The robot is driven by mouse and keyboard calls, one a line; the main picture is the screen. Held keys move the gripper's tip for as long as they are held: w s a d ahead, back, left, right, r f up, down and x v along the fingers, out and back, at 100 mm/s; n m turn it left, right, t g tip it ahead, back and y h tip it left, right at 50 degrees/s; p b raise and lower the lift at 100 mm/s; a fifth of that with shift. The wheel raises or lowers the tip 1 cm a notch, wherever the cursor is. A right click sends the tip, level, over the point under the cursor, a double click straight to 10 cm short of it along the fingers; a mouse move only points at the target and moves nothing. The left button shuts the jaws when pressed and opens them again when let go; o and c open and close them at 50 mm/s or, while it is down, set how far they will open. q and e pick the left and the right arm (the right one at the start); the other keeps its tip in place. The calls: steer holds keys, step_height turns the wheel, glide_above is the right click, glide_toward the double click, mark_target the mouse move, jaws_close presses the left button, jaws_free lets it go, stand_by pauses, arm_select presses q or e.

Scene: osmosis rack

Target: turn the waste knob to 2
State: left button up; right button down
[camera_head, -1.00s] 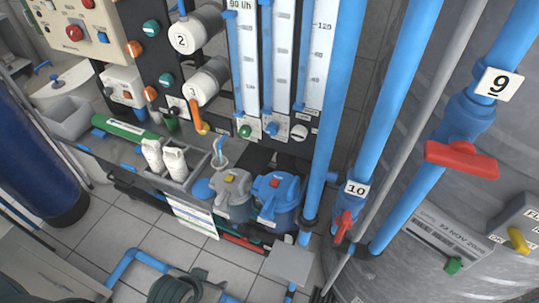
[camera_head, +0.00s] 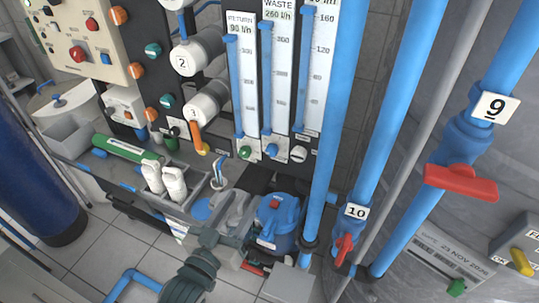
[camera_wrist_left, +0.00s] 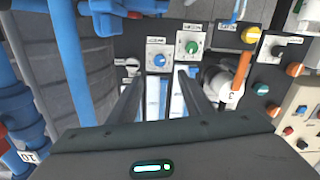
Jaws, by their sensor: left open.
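The waste knob (camera_head: 271,150) is a small blue knob on a white plate at the foot of the flow meter marked WASTE. In the left wrist view, the blue knob (camera_wrist_left: 159,61) shows upside down, beyond and between my fingertips. My left gripper (camera_head: 236,206) is below the knob row in the head view, in front of the grey pump, and apart from the knob. In the left wrist view its two fingers (camera_wrist_left: 158,78) are spread with nothing between them. The knob's scale is too small to read. My right gripper is not seen.
A green knob (camera_head: 245,153) sits left of the waste knob and a white knob (camera_head: 298,154) right of it. An orange-handled valve (camera_head: 198,138) is farther left. A thick blue pipe (camera_head: 334,110) stands right. A blue pump (camera_head: 277,218) is below.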

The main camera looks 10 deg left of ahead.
arm_select(q)
steer(key=shift+r, duration=0.2)
steer(key=shift+w+d, duration=0.1)
steer(key=shift+w, duration=0.05)
steer(key=p, duration=0.5)
glide_toward(271, 154)
steer(key=w, duration=0.2)
steer(key=w+d, duration=0.1)
steer(key=w, duration=0.4)
steer(key=shift+w+d, duration=0.2)
steer(key=shift+w, duration=0.1)
steer(key=shift+w+d+f, duration=0.15)
steer(key=shift+w, duration=0.65)
steer(key=c, duration=1.1)
